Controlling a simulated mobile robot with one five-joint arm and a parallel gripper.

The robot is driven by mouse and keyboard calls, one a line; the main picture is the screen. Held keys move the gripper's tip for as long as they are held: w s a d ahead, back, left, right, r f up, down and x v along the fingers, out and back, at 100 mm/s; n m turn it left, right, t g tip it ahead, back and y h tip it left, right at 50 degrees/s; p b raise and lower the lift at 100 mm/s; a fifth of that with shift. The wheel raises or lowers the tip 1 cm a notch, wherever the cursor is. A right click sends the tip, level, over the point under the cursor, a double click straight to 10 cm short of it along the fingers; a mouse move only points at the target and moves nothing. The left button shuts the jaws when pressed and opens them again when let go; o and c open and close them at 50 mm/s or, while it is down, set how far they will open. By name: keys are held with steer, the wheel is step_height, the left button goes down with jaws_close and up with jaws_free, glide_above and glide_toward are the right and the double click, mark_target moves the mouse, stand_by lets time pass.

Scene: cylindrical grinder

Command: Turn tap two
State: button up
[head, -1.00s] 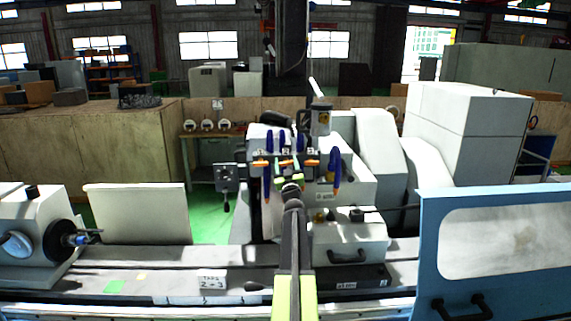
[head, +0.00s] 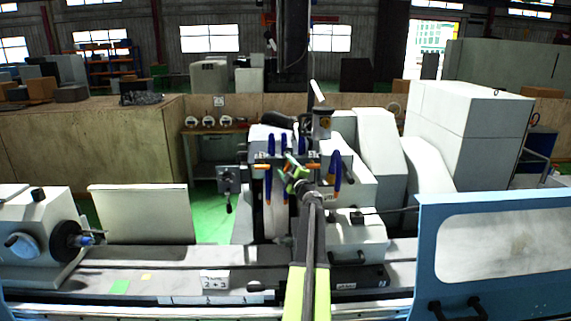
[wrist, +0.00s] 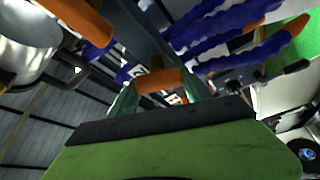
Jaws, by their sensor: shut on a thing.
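A row of taps with orange levers and blue segmented coolant hoses (head: 268,185) sits on a dark manifold (head: 287,159) at the grinder's wheel head. My gripper (head: 295,172), with green fingers, is at the middle of this row. In the wrist view my gripper (wrist: 158,92) is shut on an orange tap lever (wrist: 160,80), which lies across between the fingers. Another orange lever (wrist: 82,20) is at the upper left of that view, apart from the fingers. The tap's number is not clearly readable; white marks behind the lever are partly hidden.
A white card (head: 214,280) with small print stands on the machine bed. Blue hoses (wrist: 235,30) hang close on the right of the wrist view, and a metal cylinder (wrist: 35,45) is close on the left. A blue guard door (head: 500,245) stands at right.

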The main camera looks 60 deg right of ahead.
steer(key=n+g+y+p, duration=0.1)
steer(key=n+p, duration=0.2)
steer(key=n, duration=0.1)
steer(key=shift+d+n, duration=0.1)
steer(key=shift+n, duration=0.3)
steer(key=shift+s+f, duration=0.1)
steer(key=shift+f, duration=0.05)
steer(key=o, duration=1.3)
steer(key=shift+o, duration=0.3)
steer(key=v, duration=1.7)
steer(key=shift+s+r, duration=0.2)
steer(key=shift+r, duration=0.1)
